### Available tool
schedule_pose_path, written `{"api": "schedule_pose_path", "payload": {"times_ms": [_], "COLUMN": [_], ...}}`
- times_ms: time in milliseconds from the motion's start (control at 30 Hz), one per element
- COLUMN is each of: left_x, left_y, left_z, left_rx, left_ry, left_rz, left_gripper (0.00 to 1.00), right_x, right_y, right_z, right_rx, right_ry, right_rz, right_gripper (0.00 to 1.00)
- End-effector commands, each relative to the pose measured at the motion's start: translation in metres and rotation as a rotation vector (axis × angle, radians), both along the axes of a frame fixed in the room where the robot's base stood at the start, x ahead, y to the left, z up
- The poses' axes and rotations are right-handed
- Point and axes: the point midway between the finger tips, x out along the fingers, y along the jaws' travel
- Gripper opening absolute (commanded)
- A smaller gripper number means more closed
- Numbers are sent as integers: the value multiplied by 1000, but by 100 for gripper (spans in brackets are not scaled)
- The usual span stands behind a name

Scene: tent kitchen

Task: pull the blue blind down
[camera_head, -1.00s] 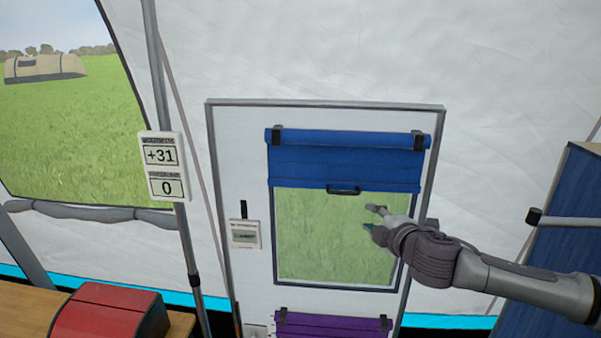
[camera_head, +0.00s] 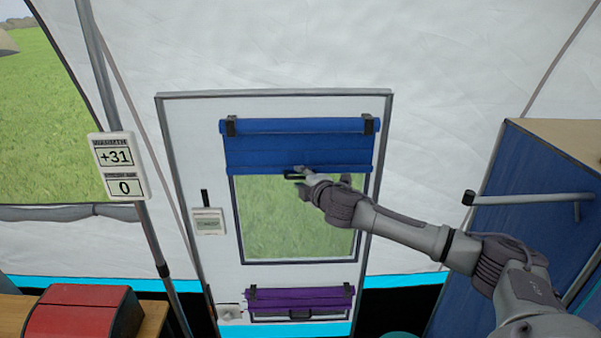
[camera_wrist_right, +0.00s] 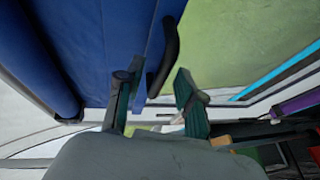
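The blue blind (camera_head: 290,148) hangs rolled mostly up at the top of the door window, with a straight bottom bar. Its dark handle (camera_head: 293,176) sits on that bar, partly covered by my right gripper (camera_head: 302,181). In the right wrist view the blind (camera_wrist_right: 80,40) fills the upper left and the black handle (camera_wrist_right: 168,50) lies between the tips of my open right gripper (camera_wrist_right: 160,85). The fingers stand apart on either side of it; I cannot tell whether either touches it. My left gripper is not in view.
A purple blind (camera_head: 300,299) is mounted low on the same white door. A white +31/0 display (camera_head: 118,166) hangs on a pole at left. A red box (camera_head: 80,312) is at lower left. A blue cabinet with a grey rail (camera_head: 535,199) stands at right.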

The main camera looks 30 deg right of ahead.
Motion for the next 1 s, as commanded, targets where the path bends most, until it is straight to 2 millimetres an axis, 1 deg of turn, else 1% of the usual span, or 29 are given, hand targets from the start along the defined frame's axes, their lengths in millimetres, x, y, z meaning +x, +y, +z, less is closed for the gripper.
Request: {"api": "schedule_pose_path", "payload": {"times_ms": [133,400,433,600,633,667,1000], "left_x": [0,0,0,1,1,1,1], "left_y": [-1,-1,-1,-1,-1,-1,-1], "left_z": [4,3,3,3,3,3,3], "left_rx": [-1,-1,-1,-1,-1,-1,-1], "left_ry": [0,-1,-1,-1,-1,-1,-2], "left_rz": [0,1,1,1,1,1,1], "left_gripper": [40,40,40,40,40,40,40], "right_x": [8,9,9,8,8,8,8], "right_y": [-1,-1,-1,-1,-1,-1,-1], "right_z": [-1,-2,-2,-2,-2,-2,-2], "right_rx": [0,-1,-1,-1,-1,-1,-1], "right_ry": [0,0,0,0,0,0,0], "right_rz": [-1,0,0,0,0,0,0], "right_gripper": [37,37,36,7,2,0,0]}}
